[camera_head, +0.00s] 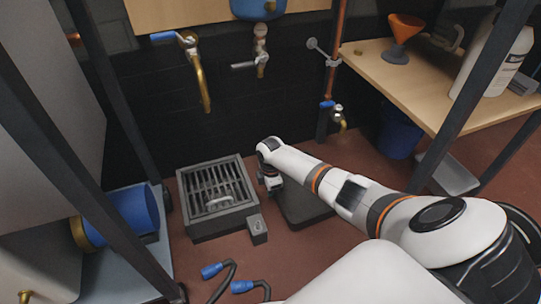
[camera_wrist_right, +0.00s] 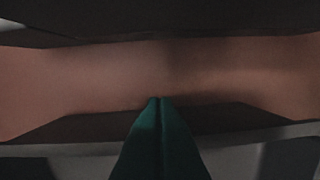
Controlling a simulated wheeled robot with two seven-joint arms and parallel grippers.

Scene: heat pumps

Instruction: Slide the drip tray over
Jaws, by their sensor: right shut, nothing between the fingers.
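A dark flat square tray (camera_head: 308,212), which looks like the drip tray, lies on the reddish floor right of a grey grated drain box (camera_head: 195,220). My right arm reaches across it and hides part of it. My right gripper (camera_head: 271,186) points down between the drain box and the tray's left edge; the head view does not show clearly whether it touches either. In the right wrist view its teal fingers (camera_wrist_right: 156,100) are shut together with nothing between them, over a strip of reddish floor with dark edges on both sides. My left gripper is not in view.
A small grey block (camera_head: 257,229) sits at the drain box's front right corner. Blue-ended hoses (camera_head: 226,270) lie on the floor in front. Taps and a copper pipe (camera_head: 337,45) are at the back wall. Dark frame posts and a wooden bench (camera_head: 400,88) bound the sides.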

